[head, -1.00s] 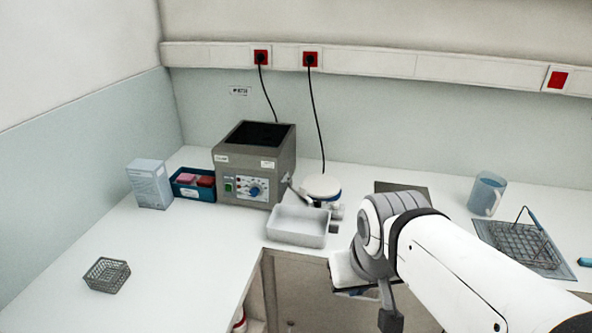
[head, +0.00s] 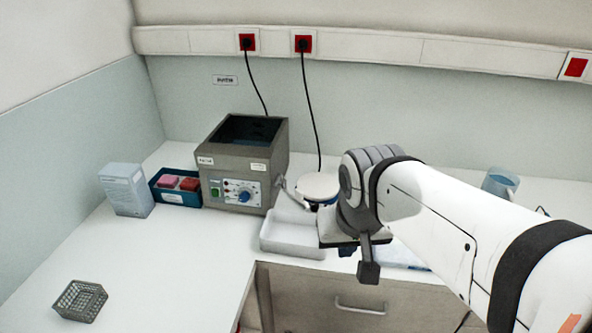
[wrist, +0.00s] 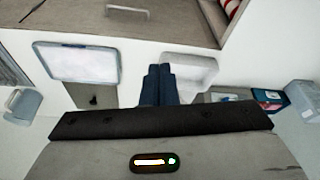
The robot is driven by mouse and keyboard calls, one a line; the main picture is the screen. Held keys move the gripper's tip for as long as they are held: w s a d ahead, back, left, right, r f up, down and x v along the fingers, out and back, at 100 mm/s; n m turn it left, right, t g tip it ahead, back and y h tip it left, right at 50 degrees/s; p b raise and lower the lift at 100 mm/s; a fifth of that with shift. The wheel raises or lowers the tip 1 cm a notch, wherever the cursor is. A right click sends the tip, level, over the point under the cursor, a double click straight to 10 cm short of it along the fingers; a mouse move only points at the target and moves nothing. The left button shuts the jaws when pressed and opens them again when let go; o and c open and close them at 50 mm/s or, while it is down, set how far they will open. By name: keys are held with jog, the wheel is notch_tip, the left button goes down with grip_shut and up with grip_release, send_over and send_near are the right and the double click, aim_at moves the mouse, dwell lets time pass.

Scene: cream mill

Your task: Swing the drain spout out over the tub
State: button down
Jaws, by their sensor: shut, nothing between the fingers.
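The drain spout (head: 287,191) is a short grey pipe on the right side of a grey bath with a control panel (head: 243,192). It angles down to the right, behind the tub. The white tub (head: 265,243) stands on the bench in front of the spout. In the wrist view the tub (wrist: 201,68) is partly behind my gripper. My gripper (wrist: 159,70) has its dark fingers together and empty. In the head view my wrist is right of the tub and hides its right end; the fingertips are hidden there. The spout is not clear in the wrist view.
A round white-topped device (head: 318,187) stands close right of the spout. A blue box with pink and red items (head: 176,197) and a carton (head: 127,190) stand left of the bath. A wire basket (head: 80,300) is at front left. The left bench is mostly clear.

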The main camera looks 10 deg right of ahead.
jog(key=w+m+h+b, duration=0.2)
jog(key=w+m+b, duration=0.25)
jog(key=w, duration=1.55)
jog(key=m+g+b, duration=0.1)
jog(key=m+b, duration=0.2)
jog(key=m, duration=0.2)
send_over(297, 194)
jog(key=d, duration=0.2)
notch_tip(297, 194, down, 6)
jog(key=r, duration=0.1)
jog(key=shift+m+h, duration=0.25)
jog(key=shift+h, duration=0.15)
jog(key=p+x, duration=0.2)
jog(key=x, duration=0.8)
jog(key=shift+a+f, duration=0.15)
jog(key=shift+f, duration=0.1)
jog(key=s+a, duration=0.1)
jog(key=a, duration=0.1)
jog(key=shift+s+a, duration=0.35)
jog(key=shift+s, duration=0.05)
jog(key=shift+f, duration=0.1)
